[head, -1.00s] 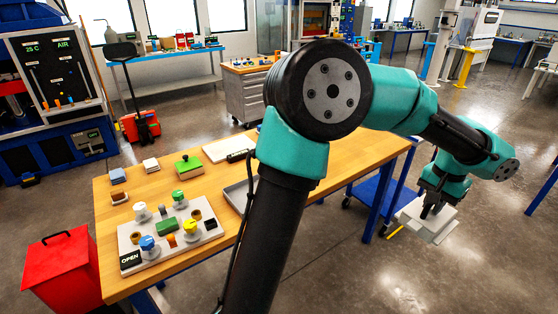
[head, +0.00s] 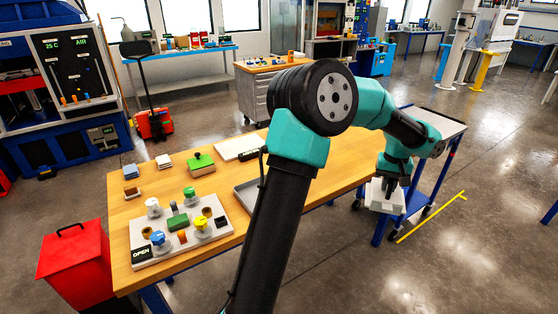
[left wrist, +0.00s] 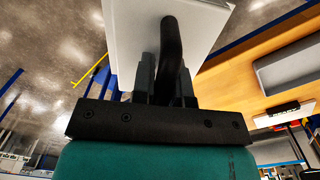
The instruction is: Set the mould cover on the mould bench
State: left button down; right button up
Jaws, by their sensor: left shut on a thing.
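My left gripper (head: 389,186) is shut on the dark curved handle (left wrist: 171,50) of the mould cover (head: 381,200), a pale, square, flat lid. The cover hangs below the gripper at the right side of the wooden bench (head: 330,168), which I take for the mould bench. In the left wrist view the cover (left wrist: 130,32) fills the top middle, with the bench (left wrist: 235,75) to its right. The cover looks clear of the bench top. My arm hides the middle of the bench. My right gripper is in neither view.
A white panel with knobs (head: 220,233), a grey tray (head: 245,190), a green-topped block (head: 201,160) and a white plate (head: 236,147) lie on the bench's left part. A blue trolley (head: 450,128) stands behind the cover. A red bin (head: 78,262) stands at left.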

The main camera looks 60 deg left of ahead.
pick_arm(q)
jog(key=s+a+f+n, duration=0.2)
jog(key=a+n, duration=0.1)
jog(key=a, duration=0.5)
jog(key=s+a+f+n, duration=0.2)
jog(key=a+f+n, duration=0.1)
jog(key=a, duration=0.5)
jog(key=s+a+f+n, duration=0.2)
jog(key=a+n, duration=0.2)
jog(key=a, duration=0.4)
jog(key=shift+s+a+f, duration=0.15)
jog(key=shift+s+f, duration=0.15)
jog(key=shift+s, duration=0.05)
jog(key=w+a+f, duration=0.1)
jog(key=w+a, duration=0.9)
jog(key=a, duration=0.2)
jog(key=shift+f, duration=0.2)
jog(key=shift+w+a, duration=0.1)
jog(key=shift+f, duration=0.1)
jog(key=shift+f, duration=1.65)
jog(key=shift+f, duration=0.1)
